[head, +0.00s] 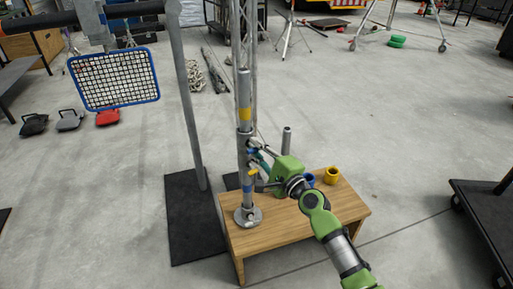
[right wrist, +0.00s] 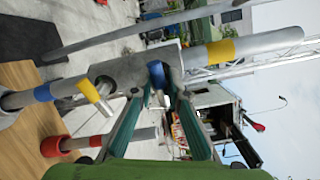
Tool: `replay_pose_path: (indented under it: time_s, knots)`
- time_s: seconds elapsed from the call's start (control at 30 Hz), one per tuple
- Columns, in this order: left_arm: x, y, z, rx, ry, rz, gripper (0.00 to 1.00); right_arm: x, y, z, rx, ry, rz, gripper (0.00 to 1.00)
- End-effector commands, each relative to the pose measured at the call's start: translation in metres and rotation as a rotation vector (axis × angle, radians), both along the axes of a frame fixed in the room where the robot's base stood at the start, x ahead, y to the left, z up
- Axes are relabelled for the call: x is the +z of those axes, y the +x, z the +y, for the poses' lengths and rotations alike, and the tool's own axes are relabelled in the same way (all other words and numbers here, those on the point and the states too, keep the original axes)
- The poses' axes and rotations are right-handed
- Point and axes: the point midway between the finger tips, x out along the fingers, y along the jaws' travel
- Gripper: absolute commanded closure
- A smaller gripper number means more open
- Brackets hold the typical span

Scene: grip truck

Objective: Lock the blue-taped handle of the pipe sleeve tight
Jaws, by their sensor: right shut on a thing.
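The grey pipe sleeve (head: 245,147) sits around an upright pipe (head: 244,87) on a wooden table (head: 288,228). In the right wrist view the sleeve (right wrist: 122,72) lies sideways. Its blue-taped handle (right wrist: 157,75) shows between the fingertips of my right gripper (right wrist: 157,92). A yellow-taped handle (right wrist: 94,94) sticks out nearer the pipe's base, outside the fingers. The pipe has yellow tape (right wrist: 222,50) above the sleeve and blue tape (right wrist: 43,92) below it. In the head view my right gripper (head: 260,155) reaches the sleeve from the right and partly hides the handle. My left gripper is out of view.
A tall grey post (head: 188,110) on a black base plate (head: 190,220) is at the left. A dark cart (head: 485,215) stands at the right; the floor between is clear.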

Motion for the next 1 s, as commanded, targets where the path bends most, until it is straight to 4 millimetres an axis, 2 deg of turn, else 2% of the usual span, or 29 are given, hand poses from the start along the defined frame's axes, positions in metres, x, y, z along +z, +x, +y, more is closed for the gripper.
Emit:
replay_pose_path:
  time_s: [0.3,0.77,0.8,0.83,0.87,1.0]
  knots:
    - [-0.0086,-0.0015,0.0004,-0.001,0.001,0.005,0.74,-0.0020,-0.0006,0.0002,0.001,0.081,0.056,1.00]
    - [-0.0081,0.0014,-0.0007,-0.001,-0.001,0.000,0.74,-0.0019,-0.0003,-0.0001,0.000,0.089,0.061,1.00]
    - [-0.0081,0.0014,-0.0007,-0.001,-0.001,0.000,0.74,-0.0018,-0.0002,-0.0002,0.000,0.089,0.061,0.73]
    - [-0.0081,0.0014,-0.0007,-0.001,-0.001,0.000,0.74,-0.0018,-0.0002,-0.0002,0.000,0.089,0.060,0.65]
    - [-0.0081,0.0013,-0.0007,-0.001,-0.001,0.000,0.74,-0.0017,-0.0002,-0.0002,0.000,0.089,0.060,0.62]
    - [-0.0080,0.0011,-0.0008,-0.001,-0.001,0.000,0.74,-0.0011,-0.0001,-0.0002,0.000,0.087,0.058,0.62]
